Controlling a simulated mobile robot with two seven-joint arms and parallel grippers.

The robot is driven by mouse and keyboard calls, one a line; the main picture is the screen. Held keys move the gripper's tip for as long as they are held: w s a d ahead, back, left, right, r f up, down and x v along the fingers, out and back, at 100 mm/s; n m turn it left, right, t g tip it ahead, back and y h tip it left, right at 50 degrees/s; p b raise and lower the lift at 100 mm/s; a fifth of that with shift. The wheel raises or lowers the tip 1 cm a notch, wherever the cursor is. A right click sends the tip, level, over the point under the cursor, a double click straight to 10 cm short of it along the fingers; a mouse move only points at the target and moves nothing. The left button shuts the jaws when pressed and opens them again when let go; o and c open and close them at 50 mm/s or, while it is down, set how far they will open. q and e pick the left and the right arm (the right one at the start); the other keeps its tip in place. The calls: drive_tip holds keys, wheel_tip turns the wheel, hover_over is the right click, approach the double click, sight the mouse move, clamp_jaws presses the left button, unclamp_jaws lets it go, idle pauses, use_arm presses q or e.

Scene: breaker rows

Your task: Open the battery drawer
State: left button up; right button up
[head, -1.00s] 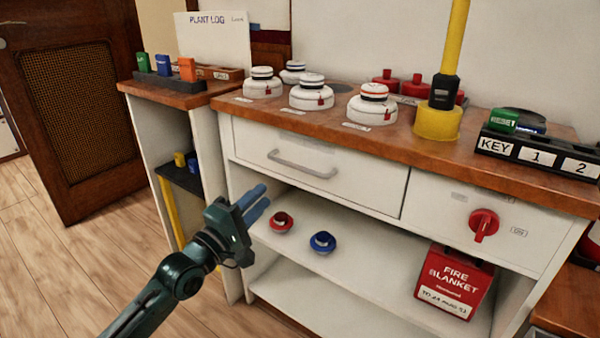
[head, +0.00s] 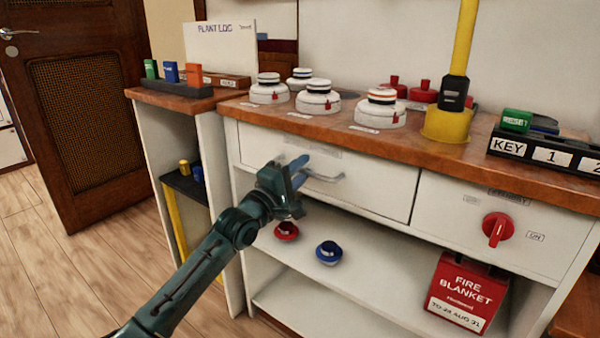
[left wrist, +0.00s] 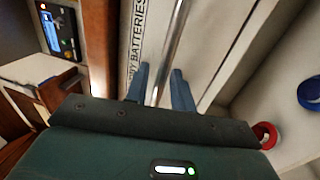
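The white drawer (head: 385,188) under the wooden worktop is shut. Its front carries a label reading "…Y BATTERIES" (left wrist: 136,45) in the left wrist view, partly cut off. The drawer's grey bar handle (head: 328,178) is partly hidden behind my left gripper (head: 300,168) in the head view. In the left wrist view the handle (left wrist: 172,50) runs between the two blue fingers of my left gripper (left wrist: 160,85). The fingers stand apart with gaps beside the bar, so the gripper looks open around it. My right gripper is not in view.
White domed detectors (head: 318,100) stand on the worktop (head: 440,160) above. A red rotary switch (head: 497,228) is at right.

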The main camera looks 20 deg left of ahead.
use_arm(q)
drive_tip(key=shift+c, duration=0.5)
clamp_jaws()
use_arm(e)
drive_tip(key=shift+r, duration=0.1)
